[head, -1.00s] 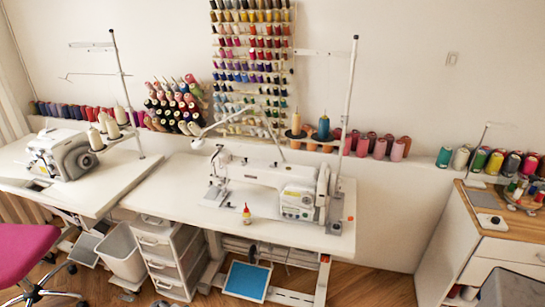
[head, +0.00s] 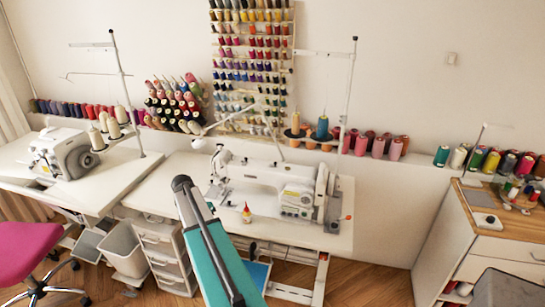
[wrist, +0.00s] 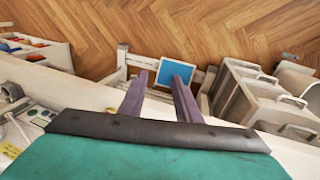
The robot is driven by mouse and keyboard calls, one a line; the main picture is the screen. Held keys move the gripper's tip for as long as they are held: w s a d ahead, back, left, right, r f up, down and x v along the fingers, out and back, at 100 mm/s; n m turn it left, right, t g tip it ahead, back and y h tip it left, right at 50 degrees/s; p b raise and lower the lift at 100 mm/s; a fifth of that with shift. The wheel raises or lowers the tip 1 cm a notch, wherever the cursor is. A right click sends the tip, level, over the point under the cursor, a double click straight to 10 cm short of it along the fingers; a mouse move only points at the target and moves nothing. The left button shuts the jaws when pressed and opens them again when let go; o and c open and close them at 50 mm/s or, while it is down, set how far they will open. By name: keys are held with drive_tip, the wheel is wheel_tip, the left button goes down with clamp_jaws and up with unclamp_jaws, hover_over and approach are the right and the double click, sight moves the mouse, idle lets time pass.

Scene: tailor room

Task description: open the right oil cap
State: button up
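The white sewing machine (head: 268,180) stands on the right-hand white table (head: 300,232) in the head view. Its oil caps are too small to make out. A small yellow bottle with a red tip (head: 247,214) stands in front of it. My gripper (wrist: 155,88) shows in the wrist view as two grey-purple fingers, spread apart with nothing between them. They are above the table's edge, with the floor beyond. Part of the machine, with its panel (wrist: 38,115), shows at the lower left there.
A second sewing machine (head: 66,153) stands on the left table. A white drawer unit (head: 165,250) and a bin (head: 122,250) are under the tables. A thread stand pole (head: 350,120) rises behind the machine. A blue-topped pedal (wrist: 175,73) is on the floor.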

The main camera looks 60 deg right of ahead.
drive_tip(key=s+d+r+m+p, duration=0.1)
drive_tip(key=s+d+r+m, duration=0.1)
drive_tip(key=d+r, duration=0.6)
drive_tip(key=s+d+r+m+h, duration=0.1)
drive_tip(key=s+d+r+m, duration=0.2)
drive_tip(key=d+r, duration=0.6)
drive_tip(key=s+d+r+m+h+p, duration=0.1)
drive_tip(key=d+r+m, duration=0.3)
drive_tip(key=d+r, duration=0.5)
wheel_tip(320, 180, up, 8)
drive_tip(key=shift+s+m+p, duration=0.3)
drive_tip(key=shift+s+p, duration=0.05)
drive_tip(key=shift+s, duration=0.35)
drive_tip(key=shift+d+f, duration=0.15)
drive_tip(key=shift+f, duration=0.05)
drive_tip(key=shift+p+x, duration=2.4)
drive_tip(key=shift+x, duration=4.35)
clamp_jaws()
